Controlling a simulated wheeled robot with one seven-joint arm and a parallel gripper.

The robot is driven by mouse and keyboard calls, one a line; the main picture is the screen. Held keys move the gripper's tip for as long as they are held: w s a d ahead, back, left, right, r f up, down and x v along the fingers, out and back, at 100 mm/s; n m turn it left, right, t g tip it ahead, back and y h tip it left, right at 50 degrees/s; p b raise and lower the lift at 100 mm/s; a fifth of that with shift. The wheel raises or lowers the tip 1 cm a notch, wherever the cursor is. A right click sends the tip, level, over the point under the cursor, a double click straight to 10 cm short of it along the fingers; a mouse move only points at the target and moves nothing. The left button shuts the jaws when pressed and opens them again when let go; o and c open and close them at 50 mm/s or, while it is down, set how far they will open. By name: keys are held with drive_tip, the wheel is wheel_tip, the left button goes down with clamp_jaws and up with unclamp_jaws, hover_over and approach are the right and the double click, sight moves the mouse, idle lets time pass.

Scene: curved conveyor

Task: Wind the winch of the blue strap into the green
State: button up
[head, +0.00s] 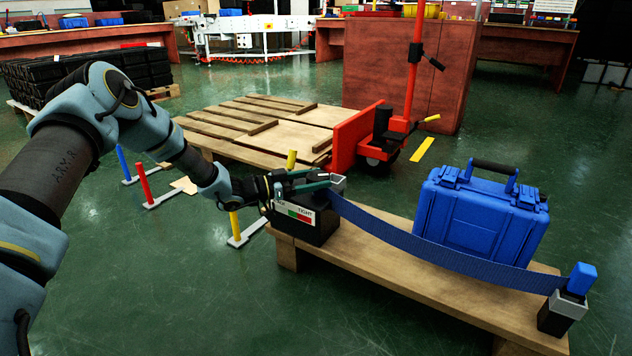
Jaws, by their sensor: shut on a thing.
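The winch (306,222) is a dark box at the left end of a low wooden bench. Its front label reads "TIGHT" above a strip with green and red parts; I cannot make out a pointer. The blue strap (405,240) runs from the winch, in front of the blue case (482,218), to a post with a blue top (581,279) at the bench's right end. The strap sags in a curve. My gripper (280,188) is at the top left of the winch, shut on what looks like its handle. The fingers hide most of the grip.
The wooden bench (400,272) stands on a green floor. A wooden pallet (245,128) and a red pallet jack (372,140) are behind the winch. Yellow (235,225), red (145,184) and blue (123,163) posts stand left. The floor front left is clear.

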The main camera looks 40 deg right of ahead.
drive_tip(key=shift+w+d+m+g+y, duration=0.1)
drive_tip(key=shift+m+g+y, duration=0.7)
drive_tip(key=shift+m+g, duration=0.55)
drive_tip(key=shift+g, duration=0.45)
drive_tip(key=o, duration=1.2)
drive_tip(key=shift+o, duration=0.2)
drive_tip(key=p+v, duration=0.3)
drive_tip(key=v, duration=0.7)
drive_tip(key=shift+w+a+r+p, duration=0.15)
drive_tip(key=shift+w+a+p, duration=0.05)
drive_tip(key=shift+a+p, duration=0.15)
